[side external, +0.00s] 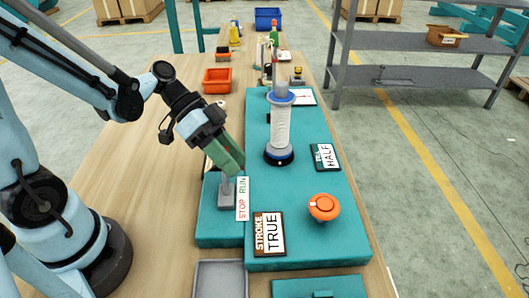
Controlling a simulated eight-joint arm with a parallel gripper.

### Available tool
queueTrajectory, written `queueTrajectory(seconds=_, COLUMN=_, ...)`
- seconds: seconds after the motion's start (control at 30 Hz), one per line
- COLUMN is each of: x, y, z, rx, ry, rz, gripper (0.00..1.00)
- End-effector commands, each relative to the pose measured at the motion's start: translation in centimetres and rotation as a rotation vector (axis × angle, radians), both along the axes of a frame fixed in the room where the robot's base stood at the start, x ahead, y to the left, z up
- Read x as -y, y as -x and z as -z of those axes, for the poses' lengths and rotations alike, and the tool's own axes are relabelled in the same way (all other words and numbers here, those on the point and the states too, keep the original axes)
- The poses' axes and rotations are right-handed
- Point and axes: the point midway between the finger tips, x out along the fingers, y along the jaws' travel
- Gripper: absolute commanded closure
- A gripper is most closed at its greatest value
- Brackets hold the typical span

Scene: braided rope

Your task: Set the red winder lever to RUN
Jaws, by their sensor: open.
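My gripper (229,167) is open, with its green fingers pointing down at a grey upright lever mount (227,197) on the left teal block. The lever's red part does not show; the fingers seem to cover it. I cannot tell which way the lever leans or whether the fingers touch it. A white STOP RUN label (242,199) lies just right of the mount, with STOP at the near end and RUN at the far end.
A white spool (281,125) stands upright on the teal bench, beyond an orange knob (323,207). Plates read STROKE TRUE (269,234) and HALF (326,156). A grey tray (220,281) is at the front, an orange bin (217,80) farther back. The wooden table is clear at left.

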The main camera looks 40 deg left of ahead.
Motion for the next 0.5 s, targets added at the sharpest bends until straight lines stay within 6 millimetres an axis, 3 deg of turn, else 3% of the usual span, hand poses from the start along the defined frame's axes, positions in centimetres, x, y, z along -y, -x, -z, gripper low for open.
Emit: queueTrajectory(seconds=0.5, x=-5.5, y=0.8, z=-4.5, rx=-0.01, ry=0.009, rz=-0.007, gripper=0.52)
